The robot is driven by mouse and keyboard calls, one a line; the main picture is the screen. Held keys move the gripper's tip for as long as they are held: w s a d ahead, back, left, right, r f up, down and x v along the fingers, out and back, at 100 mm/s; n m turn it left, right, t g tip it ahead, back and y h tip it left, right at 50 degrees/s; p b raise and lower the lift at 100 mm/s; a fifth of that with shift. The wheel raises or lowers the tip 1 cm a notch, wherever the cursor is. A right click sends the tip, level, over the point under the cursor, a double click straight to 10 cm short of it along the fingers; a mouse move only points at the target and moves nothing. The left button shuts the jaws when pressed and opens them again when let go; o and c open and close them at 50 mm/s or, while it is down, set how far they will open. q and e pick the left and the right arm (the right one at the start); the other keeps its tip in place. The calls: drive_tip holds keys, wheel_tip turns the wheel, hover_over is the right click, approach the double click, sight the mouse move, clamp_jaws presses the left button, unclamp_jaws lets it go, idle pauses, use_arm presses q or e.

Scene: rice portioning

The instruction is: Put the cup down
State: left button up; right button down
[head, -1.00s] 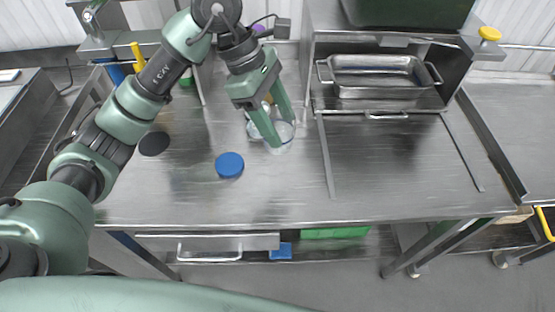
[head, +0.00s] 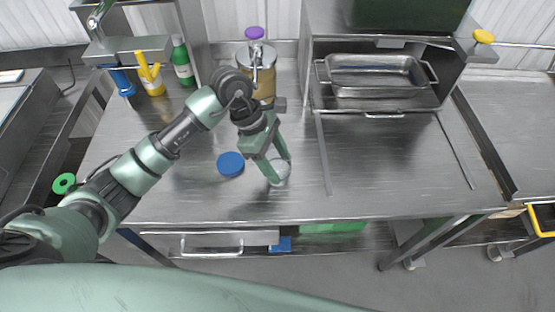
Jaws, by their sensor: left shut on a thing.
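The clear cup (head: 281,170) is between the fingertips of my left gripper (head: 279,173), at the steel table (head: 210,205). It is see-through and partly hidden by the fingers. My left gripper is shut on the cup and points down. I cannot tell whether the cup's base touches the table top. A blue round lid (head: 230,164) lies on the table just left of the cup. My right gripper is not in view.
A steel pan (head: 376,76) sits at the back right. A container with a purple knob (head: 254,33), a green bottle (head: 182,62) and a yellow holder (head: 150,76) stand at the back left.

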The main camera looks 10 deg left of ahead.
use_arm(q)
drive_tip(key=shift+f, duration=0.15)
drive_tip(key=o, duration=1)
drive_tip(key=shift+c, duration=0.2)
drive_tip(key=o, duration=0.4)
